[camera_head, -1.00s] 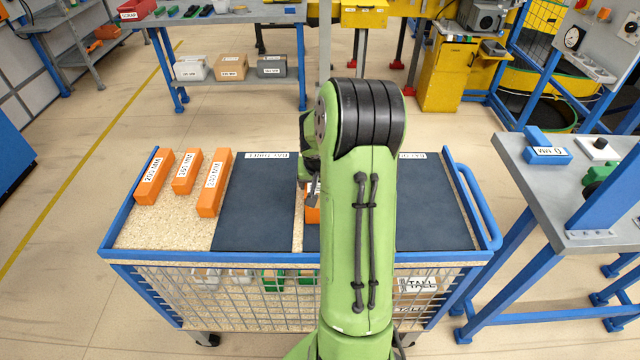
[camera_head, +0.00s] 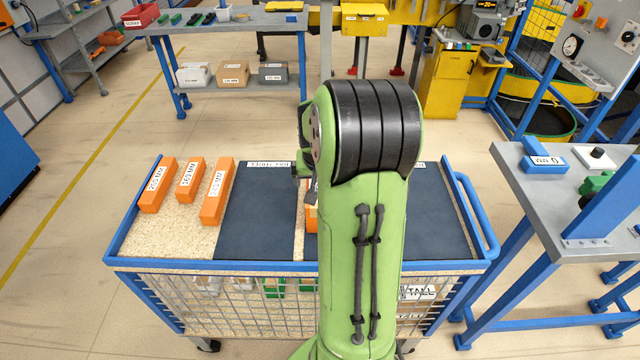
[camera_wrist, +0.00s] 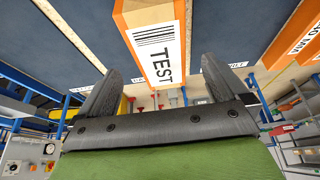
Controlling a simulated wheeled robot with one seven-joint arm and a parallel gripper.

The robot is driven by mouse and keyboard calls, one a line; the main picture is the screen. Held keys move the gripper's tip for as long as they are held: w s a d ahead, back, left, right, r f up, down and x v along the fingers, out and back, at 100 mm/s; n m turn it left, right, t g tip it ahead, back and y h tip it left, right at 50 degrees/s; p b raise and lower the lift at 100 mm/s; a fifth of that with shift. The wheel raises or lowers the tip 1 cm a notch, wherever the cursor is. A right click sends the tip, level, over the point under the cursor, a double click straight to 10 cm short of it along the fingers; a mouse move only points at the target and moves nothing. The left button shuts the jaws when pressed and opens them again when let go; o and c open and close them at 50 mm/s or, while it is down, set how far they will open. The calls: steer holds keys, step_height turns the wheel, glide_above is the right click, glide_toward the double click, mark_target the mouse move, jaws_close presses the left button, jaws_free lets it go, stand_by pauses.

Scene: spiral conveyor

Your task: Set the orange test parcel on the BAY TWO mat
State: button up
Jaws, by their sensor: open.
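The orange test parcel (camera_head: 311,219) is mostly hidden behind my arm in the head view; only a sliver shows on the cart top. In the wrist view the parcel (camera_wrist: 142,14), with a white TEST label and barcode, lies in the gap between my fingers. My gripper (camera_wrist: 160,66) is open, its fingers apart on either side of the parcel's near end. A dark mat (camera_head: 255,220) lies left of the parcel; its label looks like BAY THREE. Another dark mat area (camera_head: 437,215) lies to the right, its label mostly covered. My arm hides the middle, so I cannot make out BAY TWO.
Several orange parcels marked in MM, such as one (camera_head: 217,192), stand on the cart's left. The cart has a blue rail (camera_head: 476,215) on its right. A grey table (camera_head: 512,165) stands to the right. The visible parts of both mats are empty.

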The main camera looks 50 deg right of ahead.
steer(key=s+a+r+n+t, duration=0.1)
steer(key=a+r+n, duration=0.1)
steer(key=a+r, duration=0.4)
steer(key=s+a+r+n, duration=0.15)
steer(key=a+r, duration=0.25)
steer(key=a, duration=0.5)
steer(key=s+a+r+n+t+y, duration=0.1)
steer(key=s+a+n, duration=0.5)
steer(key=s+a, duration=0.6)
steer(key=shift+a+r+t+y, duration=0.3)
steer(key=shift+a+r+y, duration=0.25)
steer(key=shift+a+y, duration=0.55)
steer(key=shift+s+d+r+p, duration=0.1)
steer(key=shift+s+d+p, duration=0.05)
steer(key=shift+p, duration=0.15)
step_height(320, 180, up, 5)
steer(key=p, duration=0.5)
